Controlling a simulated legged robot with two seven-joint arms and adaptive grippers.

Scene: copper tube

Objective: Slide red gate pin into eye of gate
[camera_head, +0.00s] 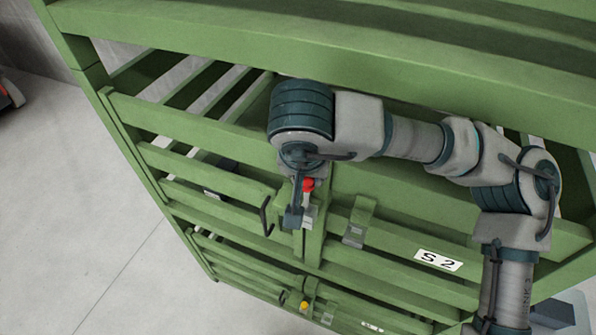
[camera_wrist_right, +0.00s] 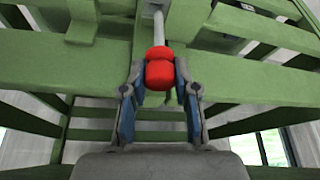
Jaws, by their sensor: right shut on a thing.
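The red gate pin (camera_head: 308,184) has a red knob and a grey metal shaft. In the right wrist view, its red knob (camera_wrist_right: 160,68) sits between the two fingers of my right gripper (camera_wrist_right: 160,90), which is shut on it. The pin's shaft runs away from the gripper toward the green gate. In the head view my right gripper (camera_head: 297,205) is at the middle post of the green gate (camera_head: 240,187). The eye is hidden or too small to make out, so I cannot tell whether the shaft is in it. My left gripper is not in view.
A black handle (camera_head: 266,216) stands out just left of the gripper. A grey latch plate (camera_head: 354,234) and an "S 2" label (camera_head: 439,260) are to the right. A yellow knob (camera_head: 304,305) is on the lower gate. Open floor (camera_head: 90,220) lies at left.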

